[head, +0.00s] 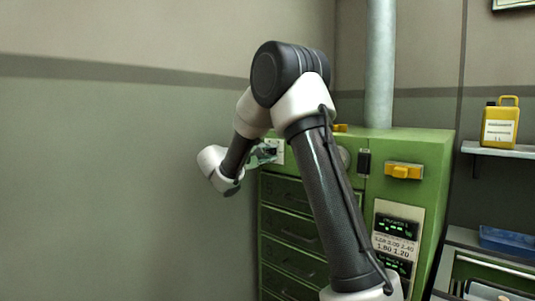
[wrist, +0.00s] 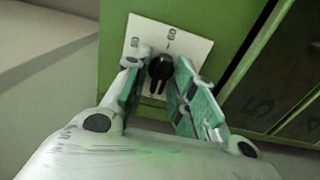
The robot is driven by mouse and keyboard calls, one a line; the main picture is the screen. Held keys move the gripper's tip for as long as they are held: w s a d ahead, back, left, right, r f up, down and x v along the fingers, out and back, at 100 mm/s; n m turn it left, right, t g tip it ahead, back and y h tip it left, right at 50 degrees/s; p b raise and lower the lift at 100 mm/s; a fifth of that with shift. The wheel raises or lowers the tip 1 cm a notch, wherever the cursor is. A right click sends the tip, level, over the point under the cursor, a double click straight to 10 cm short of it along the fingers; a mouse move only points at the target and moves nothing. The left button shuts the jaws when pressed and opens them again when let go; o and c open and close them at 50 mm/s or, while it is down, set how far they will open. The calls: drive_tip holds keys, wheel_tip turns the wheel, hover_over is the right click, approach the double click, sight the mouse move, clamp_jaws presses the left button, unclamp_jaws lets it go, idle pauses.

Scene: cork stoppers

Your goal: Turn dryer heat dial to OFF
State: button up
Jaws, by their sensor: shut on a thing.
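The green dryer cabinet (head: 430,150) stands against the wall, with a white dial plate (head: 279,147) at the upper left of its front. In the wrist view, the black heat dial (wrist: 160,70) sits on the white plate (wrist: 195,48), which carries printed number marks. The word OFF is not readable in either view. My gripper (wrist: 160,64) is shut on the dial, one teal finger on each side of it. In the head view my gripper (head: 264,153) is at the plate, small and partly hidden by my arm.
Dark drawers (head: 290,195) fill the cabinet front below the plate. A yellow-orange switch block (head: 404,171) and a lit display (head: 397,228) are at the right. A grey pipe (head: 380,65) rises behind. Open wall is left of my arm.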

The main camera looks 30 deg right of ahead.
idle(0.4)
drive_tip(key=o, duration=0.7)
drive_tip(key=v, duration=1.2)
